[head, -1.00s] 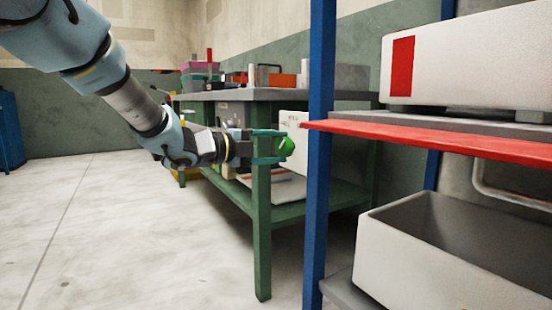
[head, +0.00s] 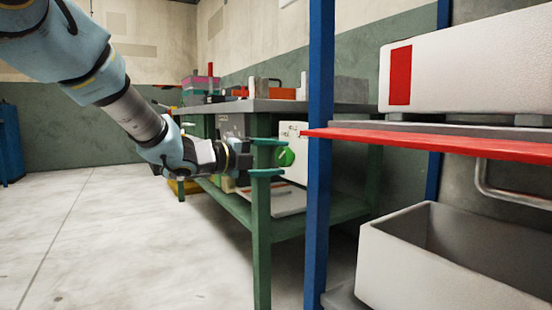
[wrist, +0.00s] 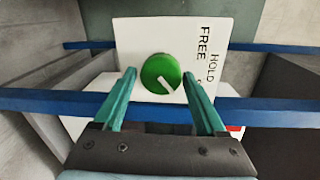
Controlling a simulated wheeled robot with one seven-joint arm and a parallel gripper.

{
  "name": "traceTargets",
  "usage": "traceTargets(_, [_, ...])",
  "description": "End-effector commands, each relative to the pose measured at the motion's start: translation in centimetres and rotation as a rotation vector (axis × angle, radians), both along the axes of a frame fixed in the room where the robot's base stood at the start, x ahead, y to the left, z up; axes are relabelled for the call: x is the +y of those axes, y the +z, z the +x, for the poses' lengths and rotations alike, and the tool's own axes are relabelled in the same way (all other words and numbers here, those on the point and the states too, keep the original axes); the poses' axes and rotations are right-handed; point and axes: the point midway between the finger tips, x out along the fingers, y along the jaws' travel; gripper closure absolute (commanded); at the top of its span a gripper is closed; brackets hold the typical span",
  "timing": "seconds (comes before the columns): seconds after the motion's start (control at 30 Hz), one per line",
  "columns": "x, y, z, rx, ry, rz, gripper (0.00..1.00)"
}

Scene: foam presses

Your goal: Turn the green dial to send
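The green dial (head: 286,157) is round and sits on a white panel (head: 291,132) at the bench's near end. In the wrist view the dial (wrist: 161,74) has a white pointer slanting to the lower right. Black labels FREE and HOLD run down the panel's right side; a further label below is mostly hidden by a finger. My gripper (head: 267,157) is open and empty, its teal fingers one above the other in the head view. In the wrist view its fingertips (wrist: 160,76) flank the dial, with gaps visible on both sides.
A blue shelf post (head: 319,150) and a red shelf edge (head: 420,140) stand close right of the dial. White bins (head: 450,275) fill the shelf. The green bench (head: 262,225) carries boxes and tools. The floor (head: 120,240) at left is clear.

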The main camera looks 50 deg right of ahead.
Motion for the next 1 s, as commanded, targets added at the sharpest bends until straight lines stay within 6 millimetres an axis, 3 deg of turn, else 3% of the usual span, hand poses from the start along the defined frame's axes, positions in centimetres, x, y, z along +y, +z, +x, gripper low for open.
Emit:
traceTargets(0.17, [0.0, 0.1, 0.0, 0.001, 0.0, -0.002, 0.06])
traceTargets(0.47, [0.3, 0.3, 0.1, 0.002, 0.001, -0.003, 0.06])
traceTargets(1.0, [8.7, 1.2, 3.3, 0.002, 0.003, -0.002, 0.06])
